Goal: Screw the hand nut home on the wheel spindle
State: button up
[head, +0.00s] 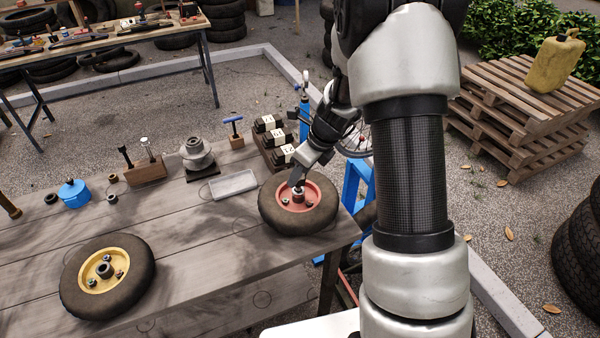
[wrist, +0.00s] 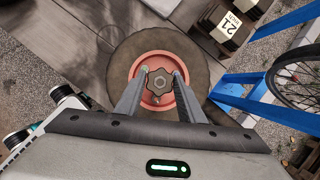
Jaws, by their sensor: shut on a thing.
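The wheel with the red hub (head: 322,212) lies flat on the near right corner of the wooden bench. My gripper (head: 298,180) reaches down over its hub from above. In the wrist view, my gripper (wrist: 160,76) is shut on the dark, lobed hand nut (wrist: 159,83), with one finger on either side. The nut is over the middle of the red hub (wrist: 139,68). The wheel spindle is mostly hidden under the nut, so I cannot tell how far the nut sits down on it.
A second wheel with a yellow hub (head: 107,278) lies on the bench (head: 205,250). A grey tray (head: 234,185), numbered black blocks (head: 283,155) and a blue T-handle tool (head: 234,130) stand behind. A blue frame (wrist: 240,95) is beside the bench.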

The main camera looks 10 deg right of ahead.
jog(key=shift+f+b, duration=0.85)
jog(key=shift+f, duration=0.65)
jog(key=shift+r, duration=0.15)
jog(key=shift+a+m+p, duration=0.1)
jog(key=shift+m+p, duration=0.4)
jog(key=shift+p, duration=0.05)
jog(key=shift+m+h, duration=0.4)
jog(key=shift+m, duration=0.2)
jog(key=shift+p, duration=0.45)
jog(key=shift+m+t, duration=0.3)
jog(key=shift+m, duration=0.1)
jog(key=shift+m+h+p, duration=0.4)
jog(key=shift+m+p, duration=0.25)
jog(key=shift+m, duration=0.15)
